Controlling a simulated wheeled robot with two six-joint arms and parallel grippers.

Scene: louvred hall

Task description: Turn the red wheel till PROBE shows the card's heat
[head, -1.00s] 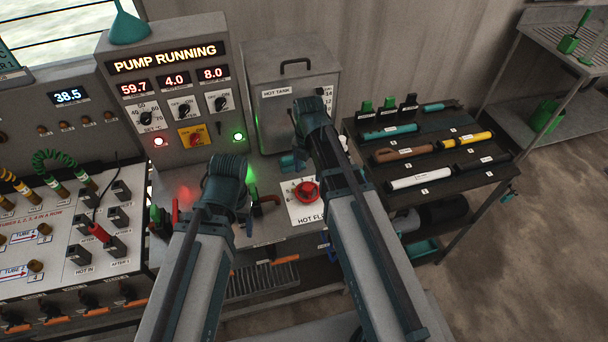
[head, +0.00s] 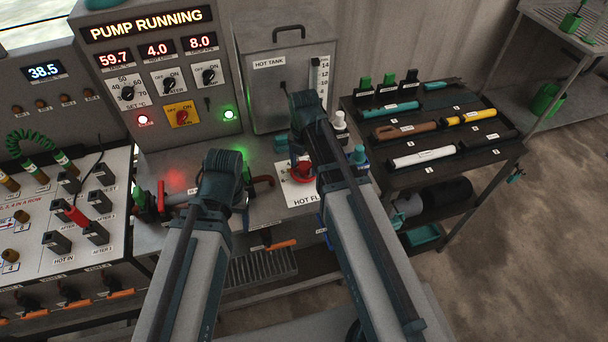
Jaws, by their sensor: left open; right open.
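The red wheel (head: 303,173) sits on a white plate (head: 298,196) lettered "HOT FL…" on the bench, partly covered by my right arm. My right gripper (head: 301,154) is over the wheel; its fingers are mostly hidden, and I cannot tell whether they touch it. My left gripper (head: 224,168) is over the bench to the left, apart from the wheel, its fingertips hidden. The display on the left box (head: 44,72) reads 38.5. The panel displays (head: 158,51) read 59.7, 4.0 and 8.0; their small labels are unreadable, so I cannot tell which is PROBE. I see no card with a heat.
A hot tank (head: 275,90) stands behind the wheel. A white-topped bottle (head: 340,122) and a teal-capped one (head: 358,155) are close to my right arm. A socket board (head: 30,245) with cables is at left.

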